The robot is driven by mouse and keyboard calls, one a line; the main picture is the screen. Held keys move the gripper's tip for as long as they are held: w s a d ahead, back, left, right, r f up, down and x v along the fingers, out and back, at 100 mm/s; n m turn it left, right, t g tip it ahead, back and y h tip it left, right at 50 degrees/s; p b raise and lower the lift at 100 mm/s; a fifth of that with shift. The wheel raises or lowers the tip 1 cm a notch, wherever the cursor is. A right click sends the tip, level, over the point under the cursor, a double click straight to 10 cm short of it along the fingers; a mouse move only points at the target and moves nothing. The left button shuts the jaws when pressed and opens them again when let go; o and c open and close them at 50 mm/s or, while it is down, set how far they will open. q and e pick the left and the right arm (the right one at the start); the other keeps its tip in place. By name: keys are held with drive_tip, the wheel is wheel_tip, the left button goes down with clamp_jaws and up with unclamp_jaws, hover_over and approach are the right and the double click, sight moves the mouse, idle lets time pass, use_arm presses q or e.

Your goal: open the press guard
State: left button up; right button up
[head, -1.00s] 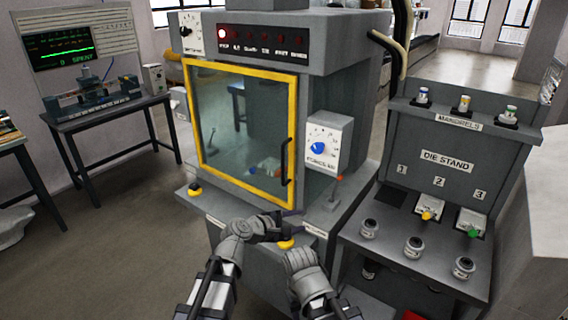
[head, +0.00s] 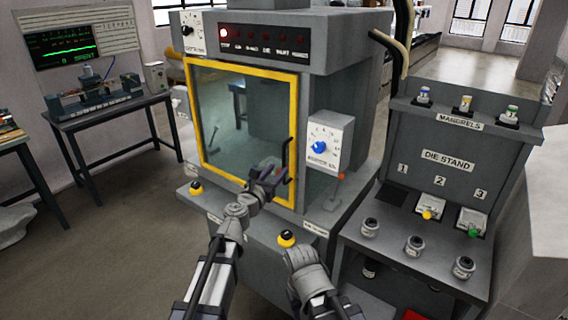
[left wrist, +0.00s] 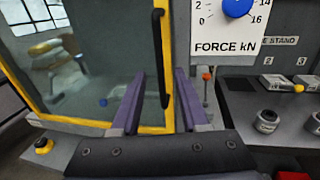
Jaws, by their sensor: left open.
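The press guard (head: 240,130) is a clear panel in a yellow frame on the front of the grey press. It is closed. Its black vertical handle (head: 286,153) is at the right edge of the frame. My left gripper (head: 277,174) is open in front of the handle's lower part. In the left wrist view, the handle (left wrist: 161,50) lies between the two purple fingers (left wrist: 158,88) as seen from the wrist. I cannot tell whether they touch it. My right gripper (head: 306,265) is low in front of the press; its jaws cannot be made out.
A force dial box (head: 328,145) stands just right of the handle, with a small red-tipped lever (head: 338,181) below it. Yellow buttons (head: 287,238) sit on the press front ledge. The die stand (head: 447,160) is at the right. Open floor lies left of the press.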

sight(284, 163)
use_arm(q)
drive_tip(key=x, duration=0.6)
drive_tip(key=shift+w+d, duration=0.1)
drive_tip(key=shift+w, duration=0.05)
clamp_jaws()
idle(1.2)
